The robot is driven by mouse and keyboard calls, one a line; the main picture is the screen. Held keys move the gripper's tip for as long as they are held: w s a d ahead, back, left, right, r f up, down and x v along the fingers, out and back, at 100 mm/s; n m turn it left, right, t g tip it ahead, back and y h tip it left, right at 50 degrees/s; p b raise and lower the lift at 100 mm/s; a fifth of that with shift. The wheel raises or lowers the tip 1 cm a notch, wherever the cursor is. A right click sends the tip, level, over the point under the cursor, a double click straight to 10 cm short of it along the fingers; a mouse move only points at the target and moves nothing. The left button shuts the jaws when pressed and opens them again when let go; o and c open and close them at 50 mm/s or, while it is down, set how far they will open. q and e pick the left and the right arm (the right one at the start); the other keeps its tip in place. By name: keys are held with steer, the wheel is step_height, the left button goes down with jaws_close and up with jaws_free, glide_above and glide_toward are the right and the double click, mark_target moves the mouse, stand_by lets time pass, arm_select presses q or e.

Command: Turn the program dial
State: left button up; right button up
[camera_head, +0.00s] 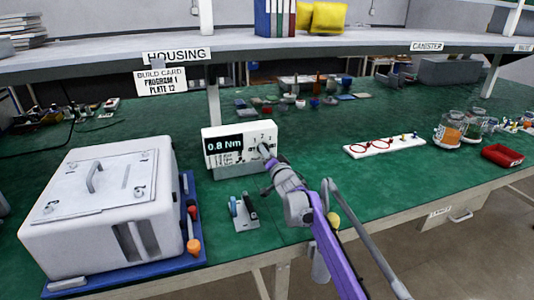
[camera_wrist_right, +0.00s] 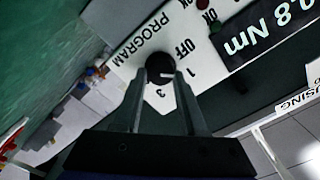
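The white control box (camera_head: 238,149) stands on the green bench, its display reading 0.8 Nm. In the right wrist view its black program dial (camera_wrist_right: 160,67) sits on a panel marked PROGRAM, OFF, 1 and 3. The dial's white mark points right, roughly at the 1. My right gripper (camera_wrist_right: 161,76) has its fingers on both sides of the dial, with no clear gap. In the head view my right gripper (camera_head: 266,152) reaches the box's right side and hides the dial. The build card (camera_head: 161,81) reads PROGRAM 1, PLATE 12. My left gripper is out of view.
A large white housing (camera_head: 105,205) sits on a blue mat at left, with screwdrivers beside it. A small tool stand (camera_head: 243,212) is in front of the control box. A white strip with red rings (camera_head: 382,146), jars and a red tray (camera_head: 502,155) lie to the right.

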steer(key=o, duration=0.4)
steer(key=shift+s, duration=0.1)
steer(key=p+v, duration=0.1)
steer(key=v, duration=0.9)
steer(key=shift+s+d, duration=0.15)
steer(key=shift+s, duration=0.15)
